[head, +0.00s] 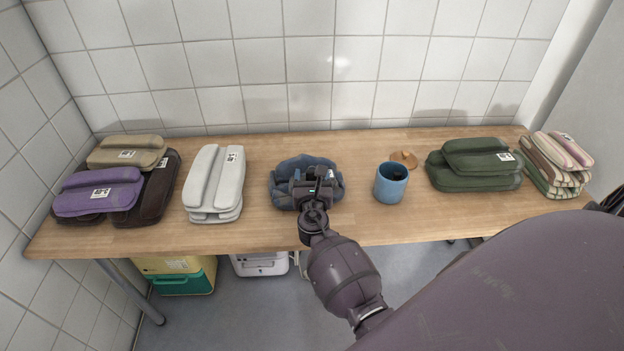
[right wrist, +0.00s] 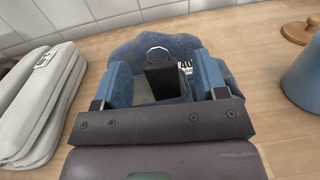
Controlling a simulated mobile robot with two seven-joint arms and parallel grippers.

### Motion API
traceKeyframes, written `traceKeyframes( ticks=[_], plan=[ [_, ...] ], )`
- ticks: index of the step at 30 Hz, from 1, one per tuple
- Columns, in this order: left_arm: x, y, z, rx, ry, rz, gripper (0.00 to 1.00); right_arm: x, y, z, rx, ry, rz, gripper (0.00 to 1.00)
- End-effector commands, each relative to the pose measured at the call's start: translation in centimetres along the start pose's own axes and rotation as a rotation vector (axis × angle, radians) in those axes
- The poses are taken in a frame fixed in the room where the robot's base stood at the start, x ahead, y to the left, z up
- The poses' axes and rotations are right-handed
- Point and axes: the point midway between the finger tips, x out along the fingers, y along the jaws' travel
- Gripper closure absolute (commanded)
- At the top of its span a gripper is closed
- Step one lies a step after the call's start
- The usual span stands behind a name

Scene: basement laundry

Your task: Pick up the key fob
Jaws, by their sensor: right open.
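The key fob (right wrist: 162,80), black with a metal ring at its top, shows in the right wrist view on the blue fabric bundle (right wrist: 134,52). In the head view the blue bundle (head: 284,176) lies mid-table, and my gripper hides the fob there. My right gripper (head: 312,180) is over the bundle. In the right wrist view its two blue fingers (right wrist: 162,82) are apart, one on each side of the fob. I cannot tell whether they touch it. My left gripper is not in view.
A grey folded stack (head: 214,184) lies left of the bundle. A blue canister (head: 390,184) with something dark inside stands to the right, its wooden lid (head: 404,159) behind it. Purple (head: 98,192) and green (head: 476,166) stacks lie farther out. A tiled wall backs the table.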

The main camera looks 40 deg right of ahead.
Motion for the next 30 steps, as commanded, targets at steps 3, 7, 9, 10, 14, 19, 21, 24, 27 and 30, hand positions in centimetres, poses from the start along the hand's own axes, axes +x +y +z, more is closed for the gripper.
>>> traceKeyframes(
  ticks=[3,7,9,10,14,19,21,24,27,30],
  plan=[
    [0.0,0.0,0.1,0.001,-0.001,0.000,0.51,1.8,0.0,0.3,0.001,-0.001,-0.001,0.34],
    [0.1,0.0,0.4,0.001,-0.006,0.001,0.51,3.2,-0.1,0.1,-0.001,0.000,0.000,0.34],
    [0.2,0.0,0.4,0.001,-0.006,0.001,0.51,3.6,0.0,0.1,0.000,0.000,0.000,0.34],
    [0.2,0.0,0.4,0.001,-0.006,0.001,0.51,3.7,0.0,0.1,0.000,0.000,0.000,0.34],
    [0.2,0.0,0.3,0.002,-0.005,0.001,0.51,3.7,-0.1,0.2,0.001,0.000,0.000,0.34],
    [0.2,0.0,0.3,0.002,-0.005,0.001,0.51,3.7,-0.1,0.2,0.001,0.000,0.000,0.45],
    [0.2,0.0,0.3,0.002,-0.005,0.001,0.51,3.7,-0.1,0.2,0.001,0.000,0.000,0.55],
    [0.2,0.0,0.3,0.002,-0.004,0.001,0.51,3.7,-0.1,0.2,0.001,0.000,0.000,0.71],
    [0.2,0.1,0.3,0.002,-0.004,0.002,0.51,3.7,-0.1,0.2,0.001,0.000,0.000,0.86],
    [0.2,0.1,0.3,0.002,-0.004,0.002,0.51,3.7,-0.1,0.2,0.001,0.000,0.000,0.87]
  ],
)
